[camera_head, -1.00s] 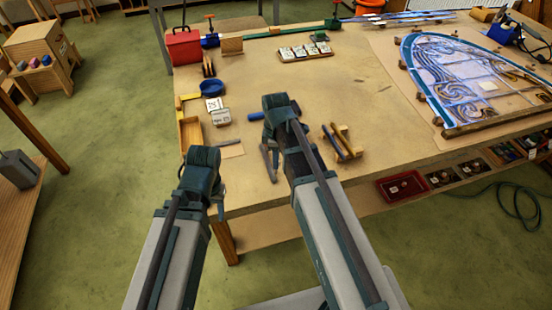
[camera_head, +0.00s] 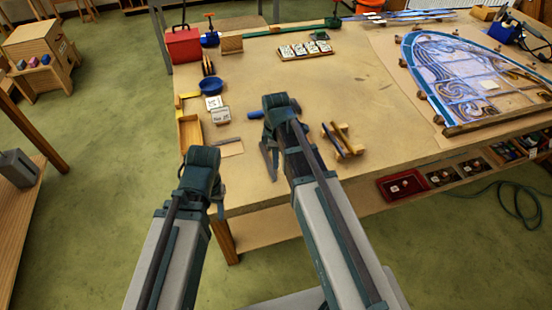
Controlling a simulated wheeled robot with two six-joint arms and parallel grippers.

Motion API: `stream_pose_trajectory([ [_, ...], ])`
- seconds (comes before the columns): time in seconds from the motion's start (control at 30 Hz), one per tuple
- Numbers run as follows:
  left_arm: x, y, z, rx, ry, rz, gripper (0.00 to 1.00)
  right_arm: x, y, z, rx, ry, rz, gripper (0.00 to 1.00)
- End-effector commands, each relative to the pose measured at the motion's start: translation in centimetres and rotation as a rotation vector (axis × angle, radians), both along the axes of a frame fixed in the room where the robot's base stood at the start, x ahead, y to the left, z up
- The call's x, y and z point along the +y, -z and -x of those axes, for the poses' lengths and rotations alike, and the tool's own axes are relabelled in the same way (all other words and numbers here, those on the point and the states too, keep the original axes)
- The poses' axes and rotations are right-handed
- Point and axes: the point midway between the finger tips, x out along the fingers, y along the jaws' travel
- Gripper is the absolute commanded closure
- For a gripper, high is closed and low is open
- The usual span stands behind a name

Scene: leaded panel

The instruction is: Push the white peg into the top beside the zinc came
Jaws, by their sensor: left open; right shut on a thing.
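My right gripper (camera_head: 270,160) is low over the front of the wooden bench (camera_head: 350,85). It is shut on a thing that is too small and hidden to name. My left gripper (camera_head: 217,203) is open and empty at the bench's front left corner. The leaded panel (camera_head: 468,75), with its arched blue border and swirling pieces, lies at the right of the bench, far from both grippers. I cannot make out the white peg or tell which strip is the zinc came.
A blue-handled tool (camera_head: 256,115) lies beside my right gripper, and a wood-and-blue item (camera_head: 343,140) lies to its right. A wooden tray (camera_head: 190,132), a blue bowl (camera_head: 211,86) and a red box (camera_head: 183,46) line the left edge. The bench's middle is clear.

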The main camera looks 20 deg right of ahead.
Motion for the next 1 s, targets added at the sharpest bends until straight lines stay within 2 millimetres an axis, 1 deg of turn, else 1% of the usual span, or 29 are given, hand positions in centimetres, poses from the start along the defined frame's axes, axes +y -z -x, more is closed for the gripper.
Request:
stream_pose_trajectory([
  [0.67,0.00,1.08,0.00,0.000,0.000,0.000,0.50,0.01,1.07,0.03,0.001,0.000,0.000,1.00],
  [0.7,0.00,1.03,0.00,0.000,0.000,0.000,0.50,0.01,1.03,0.03,0.001,0.000,0.000,0.70],
  [0.87,0.00,0.99,0.00,0.000,0.000,0.000,0.50,0.01,0.99,0.03,0.000,0.000,0.000,0.41],
  [0.9,0.00,0.99,0.00,0.000,0.000,0.000,0.50,0.01,0.99,0.02,0.000,0.000,0.000,0.39],
  [1.0,0.00,0.98,0.00,0.000,0.000,0.000,0.50,0.01,0.98,0.02,0.000,0.000,0.000,0.39],
])
